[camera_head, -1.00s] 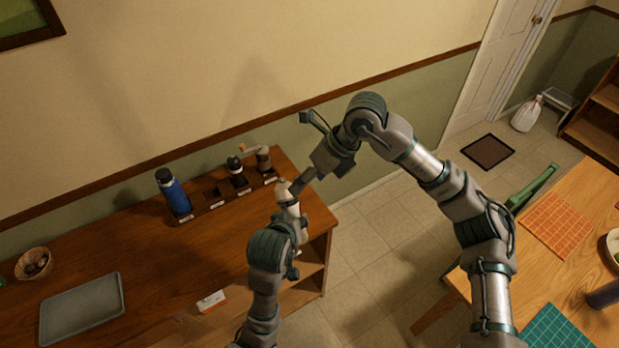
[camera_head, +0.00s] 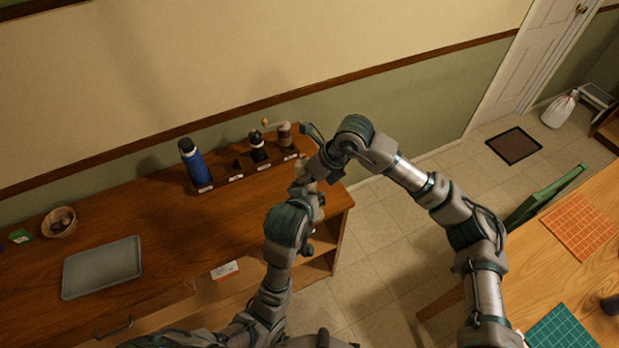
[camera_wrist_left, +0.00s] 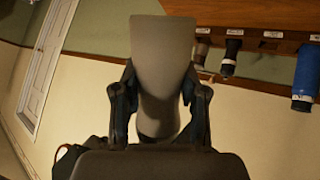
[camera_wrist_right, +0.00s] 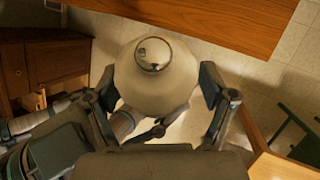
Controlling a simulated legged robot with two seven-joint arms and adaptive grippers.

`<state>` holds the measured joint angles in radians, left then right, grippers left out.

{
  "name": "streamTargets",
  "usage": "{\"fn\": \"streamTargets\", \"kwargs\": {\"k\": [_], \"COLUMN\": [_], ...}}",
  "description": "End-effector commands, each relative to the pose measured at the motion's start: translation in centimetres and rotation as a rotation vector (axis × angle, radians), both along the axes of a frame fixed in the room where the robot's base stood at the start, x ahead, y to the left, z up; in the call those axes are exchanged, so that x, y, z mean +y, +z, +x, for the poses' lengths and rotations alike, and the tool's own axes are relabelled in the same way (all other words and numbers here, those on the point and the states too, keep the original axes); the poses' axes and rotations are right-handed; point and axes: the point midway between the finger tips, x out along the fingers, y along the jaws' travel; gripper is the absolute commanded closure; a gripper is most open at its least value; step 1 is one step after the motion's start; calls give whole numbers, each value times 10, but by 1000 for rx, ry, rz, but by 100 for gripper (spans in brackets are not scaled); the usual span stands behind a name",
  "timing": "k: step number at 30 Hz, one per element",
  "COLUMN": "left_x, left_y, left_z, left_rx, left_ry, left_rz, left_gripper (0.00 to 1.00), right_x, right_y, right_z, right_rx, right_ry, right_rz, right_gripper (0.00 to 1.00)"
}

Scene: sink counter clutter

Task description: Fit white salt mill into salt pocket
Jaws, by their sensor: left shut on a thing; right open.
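The white salt mill (camera_wrist_left: 160,75) is between the fingers of my left gripper (camera_wrist_left: 160,105), which is shut on it. It is held in the air near the right end of the counter. In the right wrist view its rounded white head with a silver cap (camera_wrist_right: 153,55) lies between the spread fingers of my right gripper (camera_wrist_right: 165,100), which is open; contact cannot be told. In the head view the mill is mostly hidden by my arms. The rack (camera_head: 205,188) stands at the counter's back, with an empty pocket (camera_head: 236,168) between the blue bottle and dark-topped mill.
The rack also holds a blue bottle (camera_head: 194,165), a dark-topped mill (camera_head: 257,148) and a crank grinder (camera_head: 284,135). A grey tray (camera_head: 102,268), a bowl (camera_head: 60,221) and a small white-red box (camera_head: 225,270) are on the counter. The counter front of the rack is clear.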

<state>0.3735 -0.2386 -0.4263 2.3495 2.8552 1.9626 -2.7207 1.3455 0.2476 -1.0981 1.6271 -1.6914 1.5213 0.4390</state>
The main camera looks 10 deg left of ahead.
Motion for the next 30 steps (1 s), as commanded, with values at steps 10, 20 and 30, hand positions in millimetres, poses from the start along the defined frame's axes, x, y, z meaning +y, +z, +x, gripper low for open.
{"fn": "streamTargets", "kwargs": {"k": [10, 20, 30], "left_x": [0, 0, -1], "left_y": [1, 0, 8], "left_z": [0, 0, -4], "left_rx": [-2, -1, -24], "left_ry": [0, 0, 148], "left_rz": [-1, -1, -66], "left_gripper": [100, 28, 28], "right_x": [0, 0, 0], "right_y": [0, 1, 1], "right_z": [0, 0, 0], "right_rx": [0, 0, 0], "right_ry": [-1, -1, 0], "right_rz": [0, 1, 1], "right_gripper": [77, 94, 94]}}
